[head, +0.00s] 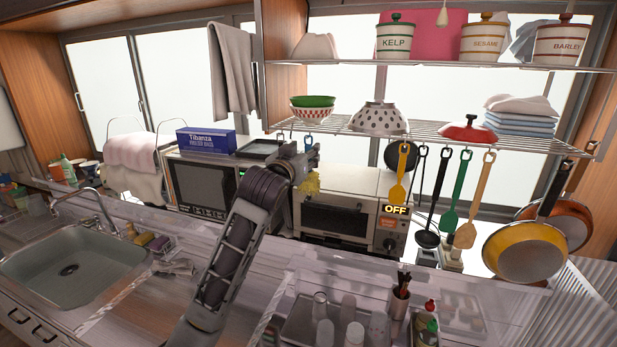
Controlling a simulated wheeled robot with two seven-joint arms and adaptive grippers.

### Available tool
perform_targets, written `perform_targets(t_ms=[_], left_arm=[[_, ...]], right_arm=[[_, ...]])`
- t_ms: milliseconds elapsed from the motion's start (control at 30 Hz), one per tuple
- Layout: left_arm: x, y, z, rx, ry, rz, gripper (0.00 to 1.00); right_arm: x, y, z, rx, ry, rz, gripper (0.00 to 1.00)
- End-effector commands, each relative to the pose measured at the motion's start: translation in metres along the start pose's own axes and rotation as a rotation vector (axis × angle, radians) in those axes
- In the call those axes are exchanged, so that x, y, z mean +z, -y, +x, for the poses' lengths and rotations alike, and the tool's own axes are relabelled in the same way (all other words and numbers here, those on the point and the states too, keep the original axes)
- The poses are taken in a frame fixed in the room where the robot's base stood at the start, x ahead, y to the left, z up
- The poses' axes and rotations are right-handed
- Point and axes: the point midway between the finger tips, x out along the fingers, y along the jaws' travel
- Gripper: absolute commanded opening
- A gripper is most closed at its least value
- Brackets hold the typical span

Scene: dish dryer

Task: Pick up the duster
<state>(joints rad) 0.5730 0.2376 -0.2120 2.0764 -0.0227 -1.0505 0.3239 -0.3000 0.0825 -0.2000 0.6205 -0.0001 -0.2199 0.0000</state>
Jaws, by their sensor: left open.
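The duster (313,184) shows as a small yellow fluffy head between the microwave and the toaster oven, below the wire shelf. Its handle is hidden or too small to make out. My left gripper (303,160) is at the end of the arm that rises from the bottom of the head view. It is open and overlaps the space just above the fluffy head. I cannot tell whether it touches the duster. My right gripper is not in view.
A microwave (195,188) stands left of my gripper, with a blue box (205,141) and a dark tray (264,149) on top. A toaster oven (335,222) stands right. Utensils hang from the wire shelf (455,134). A sink (70,262) lies left.

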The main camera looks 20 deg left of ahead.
Motion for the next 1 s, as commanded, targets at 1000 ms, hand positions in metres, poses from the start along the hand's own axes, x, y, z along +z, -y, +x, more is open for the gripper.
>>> perform_targets(t_ms=[1000], left_arm=[[0.006,0.003,0.052,0.0,0.001,0.0,0.47]], right_arm=[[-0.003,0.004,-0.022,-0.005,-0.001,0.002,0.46]])
